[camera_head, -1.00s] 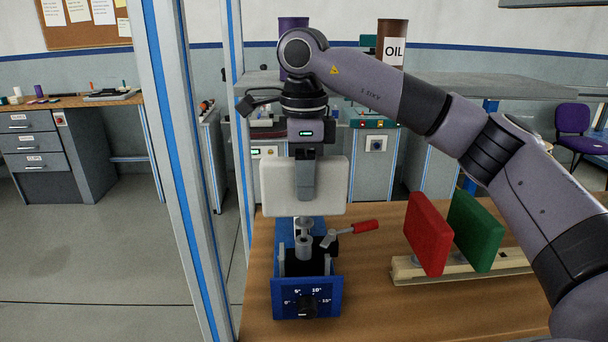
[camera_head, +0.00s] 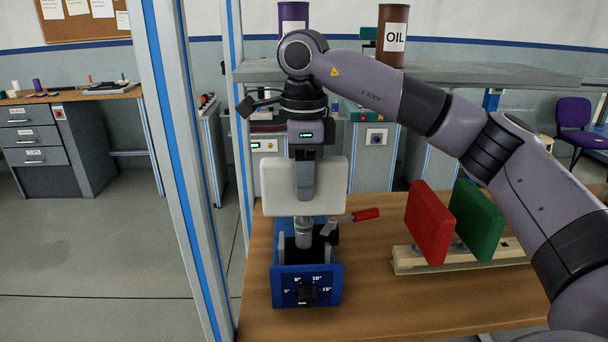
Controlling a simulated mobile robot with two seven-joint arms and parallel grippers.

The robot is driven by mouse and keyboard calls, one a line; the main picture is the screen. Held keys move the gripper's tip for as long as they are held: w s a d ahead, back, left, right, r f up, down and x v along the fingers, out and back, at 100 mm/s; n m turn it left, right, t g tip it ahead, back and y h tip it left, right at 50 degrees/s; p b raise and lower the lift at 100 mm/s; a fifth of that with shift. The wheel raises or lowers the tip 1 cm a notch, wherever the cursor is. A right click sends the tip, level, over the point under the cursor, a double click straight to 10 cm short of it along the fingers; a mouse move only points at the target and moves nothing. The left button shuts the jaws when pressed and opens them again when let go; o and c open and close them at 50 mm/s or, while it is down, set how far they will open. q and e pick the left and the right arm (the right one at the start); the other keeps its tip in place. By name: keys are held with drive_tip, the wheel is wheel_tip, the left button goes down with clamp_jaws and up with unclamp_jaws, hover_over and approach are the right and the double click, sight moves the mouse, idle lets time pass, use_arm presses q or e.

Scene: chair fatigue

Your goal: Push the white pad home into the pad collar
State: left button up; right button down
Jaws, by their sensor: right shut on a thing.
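My right gripper (camera_head: 305,190) is shut on the white pad (camera_head: 333,188), gripping it at its upper middle. The pad is upright, directly above the blue fixture (camera_head: 288,288). The pad collar (camera_head: 304,235) is a grey metal cylinder in the middle of the fixture. The pad's lower edge is just above the collar. Little or none of the pad's stem shows between them, and I cannot tell how deep it sits. A lever with a red handle (camera_head: 366,214) sticks out to the right of the collar. My left gripper is not in view.
A red pad (camera_head: 428,223) and a green pad (camera_head: 478,220) stand in a cream rack (camera_head: 410,262) on the right of the wooden table (camera_head: 385,310). A blue-striped frame post (camera_head: 180,150) stands left of the fixture. The front of the table is clear.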

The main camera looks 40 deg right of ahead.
drive_tip(key=shift+f, duration=0.4)
drive_tip(key=c, duration=0.6)
unclamp_jaws()
drive_tip(key=shift+c, duration=0.2)
drive_tip(key=shift+r+p, duration=0.4)
drive_tip(key=shift+r, duration=3.2)
drive_tip(key=shift+s, duration=0.1)
